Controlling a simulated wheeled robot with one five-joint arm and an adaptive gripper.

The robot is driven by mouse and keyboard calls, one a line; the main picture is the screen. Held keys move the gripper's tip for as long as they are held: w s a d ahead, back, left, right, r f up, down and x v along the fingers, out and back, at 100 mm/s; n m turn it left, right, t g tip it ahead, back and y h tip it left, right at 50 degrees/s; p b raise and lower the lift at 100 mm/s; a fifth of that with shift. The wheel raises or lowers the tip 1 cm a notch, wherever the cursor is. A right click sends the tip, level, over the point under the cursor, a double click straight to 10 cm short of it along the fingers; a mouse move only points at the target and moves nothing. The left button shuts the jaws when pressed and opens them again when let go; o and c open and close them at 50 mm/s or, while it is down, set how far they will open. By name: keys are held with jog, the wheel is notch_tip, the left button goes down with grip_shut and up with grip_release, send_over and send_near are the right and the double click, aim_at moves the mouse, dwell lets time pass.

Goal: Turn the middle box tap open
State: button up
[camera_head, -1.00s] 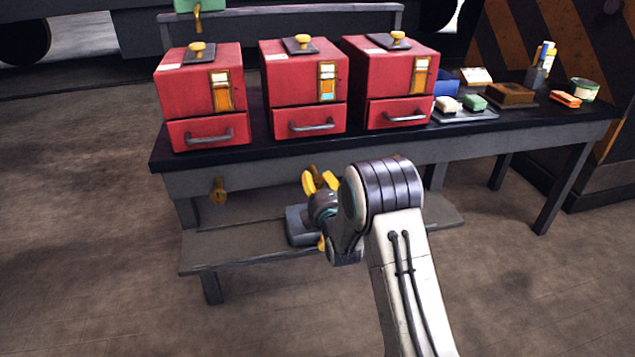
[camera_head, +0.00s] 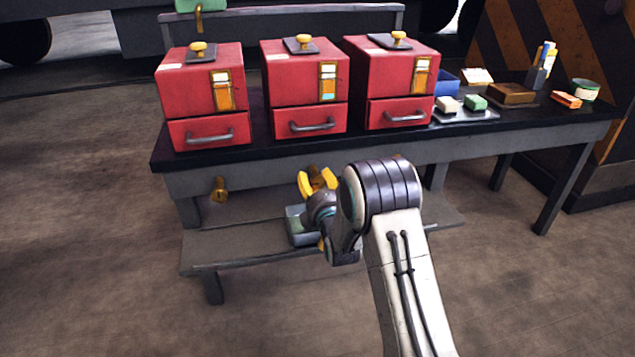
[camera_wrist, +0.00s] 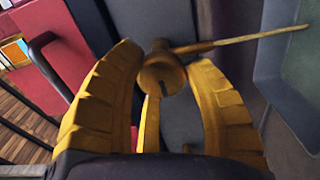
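The middle red box (camera_head: 303,85) stands on the bench between two similar boxes. Its brass tap (camera_head: 313,171) sits on the bench's front edge below it, partly covered by my gripper (camera_head: 317,180). In the wrist view the tap (camera_wrist: 160,75) has a round, slotted end, and a thin brass lever (camera_wrist: 245,38) points right from it. My gripper's yellow fingers (camera_wrist: 168,62) are spread on either side of the tap. The tap lies close to the left fingertip, with a small gap showing on the right; contact cannot be told.
The left box's tap (camera_head: 219,190) hangs on the same bench edge. A grey container (camera_head: 298,226) stands on the lower shelf (camera_head: 215,252) under my gripper. Soaps, a brush and a tin (camera_head: 585,90) are at the bench's right end. The floor at left is clear.

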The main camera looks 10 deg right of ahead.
jog(key=o, duration=0.3)
jog(key=shift+f, duration=0.1)
jog(key=shift+o, duration=0.5)
jog(key=shift+d, duration=0.1)
jog(key=shift+s, duration=0.1)
jog(key=s, duration=1.2)
